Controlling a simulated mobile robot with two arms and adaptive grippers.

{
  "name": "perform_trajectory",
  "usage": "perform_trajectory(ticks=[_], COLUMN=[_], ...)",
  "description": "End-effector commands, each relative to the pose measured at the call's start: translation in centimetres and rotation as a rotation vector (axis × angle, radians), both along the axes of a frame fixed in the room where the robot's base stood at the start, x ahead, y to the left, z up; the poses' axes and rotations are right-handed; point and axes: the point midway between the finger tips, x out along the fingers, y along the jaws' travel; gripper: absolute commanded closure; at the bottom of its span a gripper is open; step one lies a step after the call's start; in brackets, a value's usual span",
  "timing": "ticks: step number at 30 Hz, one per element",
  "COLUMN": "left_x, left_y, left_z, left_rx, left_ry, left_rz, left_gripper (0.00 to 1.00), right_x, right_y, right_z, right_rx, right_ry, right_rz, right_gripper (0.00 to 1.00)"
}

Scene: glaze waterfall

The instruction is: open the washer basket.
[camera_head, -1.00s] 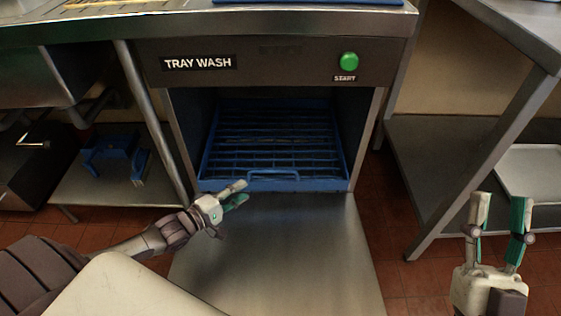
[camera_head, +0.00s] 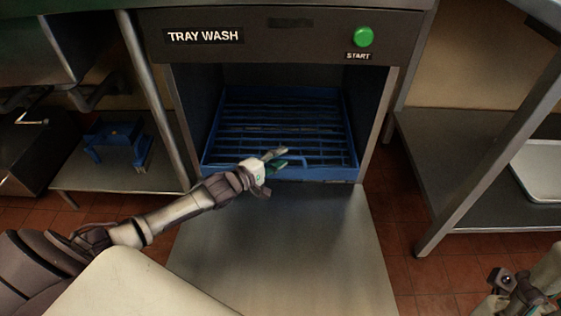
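The washer basket (camera_head: 335,172) is a blue wire rack inside the open tray washer (camera_head: 290,20), with its front rim at the mouth of the opening. Its handle (camera_head: 304,160) is a blue bar at the middle of the front, partly hidden by my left gripper. My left gripper (camera_head: 281,158) is at the handle, with its two fingers apart. Whether it touches the handle is hard to tell. My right gripper (camera_head: 510,283) shows only in part at the lower right corner, away from the basket, and its fingers are not clear.
The lowered steel door (camera_head: 290,250) lies flat and clear in front of the basket. A green start button (camera_head: 363,37) is on the washer's front. A blue item (camera_head: 118,142) sits on the left shelf, and a metal tray (camera_head: 540,170) on the right shelf.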

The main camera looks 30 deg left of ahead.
Motion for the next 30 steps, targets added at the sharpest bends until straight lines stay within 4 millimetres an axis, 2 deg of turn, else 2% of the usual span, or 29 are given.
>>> perform_trajectory(ticks=[3, 11, 14, 18, 30], left_x=[0.62, 0.71, 0.7, 0.69, 0.65], left_y=[-0.22, -0.26, -0.26, -0.26, -0.24], left_z=[-0.14, -0.09, -0.09, -0.09, -0.1], left_rx=[0.001, 0.0, 0.0, 0.0, 0.001], left_ry=[0.001, 0.001, 0.001, 0.001, 0.002], left_rz=[0.0, 0.0, 0.0, 0.0, 0.0], left_gripper=[0.63, 0.63, 0.76, 0.99, 1.0], right_x=[0.01, 0.02, 0.02, 0.02, 0.02], right_y=[0.0, 0.01, 0.01, 0.01, 0.01], right_z=[-0.31, -0.27, -0.27, -0.27, -0.24], right_rx=[0.0, -0.001, -0.001, 0.0, 0.0], right_ry=[0.0, 0.001, 0.001, 0.001, 0.001], right_rz=[0.0, 0.0, 0.0, 0.0, 0.0], right_gripper=[0.57, 0.57, 0.57, 0.57, 0.57])
